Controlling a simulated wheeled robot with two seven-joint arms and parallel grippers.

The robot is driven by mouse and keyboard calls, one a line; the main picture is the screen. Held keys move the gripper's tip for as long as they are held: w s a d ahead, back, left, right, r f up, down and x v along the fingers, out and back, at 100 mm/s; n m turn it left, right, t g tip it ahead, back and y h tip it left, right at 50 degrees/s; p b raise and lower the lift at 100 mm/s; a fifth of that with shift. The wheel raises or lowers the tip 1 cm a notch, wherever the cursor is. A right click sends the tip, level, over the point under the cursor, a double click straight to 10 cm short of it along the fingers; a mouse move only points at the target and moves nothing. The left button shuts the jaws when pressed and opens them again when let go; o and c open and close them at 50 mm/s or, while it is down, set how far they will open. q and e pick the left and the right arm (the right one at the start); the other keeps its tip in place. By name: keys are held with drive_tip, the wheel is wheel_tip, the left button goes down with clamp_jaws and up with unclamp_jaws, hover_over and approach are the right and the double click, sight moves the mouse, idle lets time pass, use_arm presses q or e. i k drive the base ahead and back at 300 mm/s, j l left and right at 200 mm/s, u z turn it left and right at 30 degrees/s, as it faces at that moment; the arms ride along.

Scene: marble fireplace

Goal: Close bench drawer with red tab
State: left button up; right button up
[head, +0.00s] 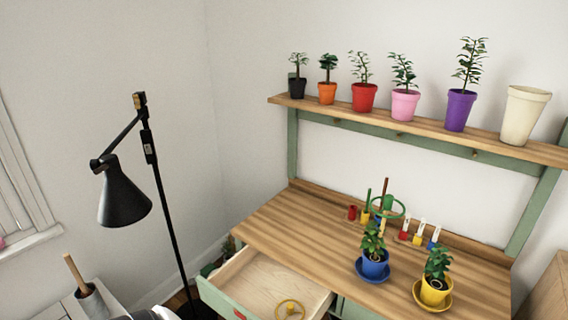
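The bench drawer (215,296) is pulled open at the left front of the wooden bench (300,222). Its front is green, and a red tab (239,313) shows on it at the bottom edge of the head view. A yellow ring-shaped object (290,309) lies inside on the pale drawer floor. The drawer's nearest part is cut off by the picture edge. Neither of my grippers can be seen in the head view.
A black floor lamp (124,203) stands left of the drawer. Blue (375,265) and yellow (434,290) potted plants stand on the bench, with small tools behind. Several pots line the upper shelf (430,133). A grey pot with a wooden stick (90,300) is at bottom left.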

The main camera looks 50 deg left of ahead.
sight(250, 285)
drive_tip(key=u, duration=2)
